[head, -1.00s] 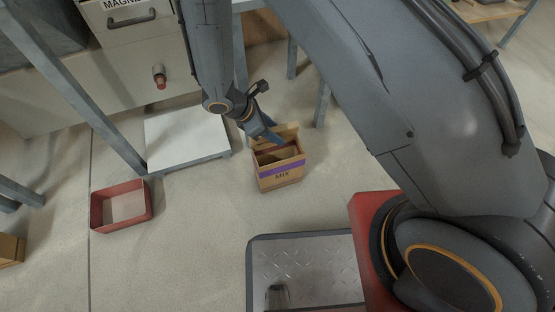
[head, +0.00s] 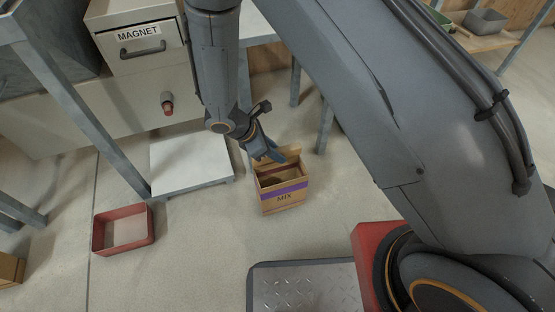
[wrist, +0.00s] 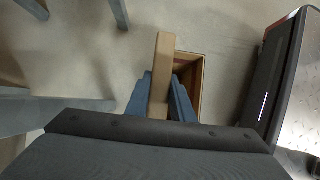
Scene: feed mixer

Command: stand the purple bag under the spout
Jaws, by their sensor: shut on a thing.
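The purple bag is a tan, open-topped bag (head: 284,195) with a purple band and the word MIX. In the head view it is upright, at the end of my arm and right of the white platform; I cannot tell whether it touches the floor. My gripper (head: 270,155) is shut on the bag's raised back edge. In the wrist view, my gripper (wrist: 160,95) has its blue fingers on both sides of the tan edge of the bag (wrist: 190,70). The spout (head: 167,103) seems to be the short dark and red fitting on the cabinet front, above the white platform (head: 190,160).
A shallow red tray (head: 123,230) lies on the floor at the left. A grey table leg (head: 90,115) slants down beside the platform's left side. A cabinet drawer labelled MAGNET (head: 140,45) is above the spout. The floor between the tray and the bag is clear.

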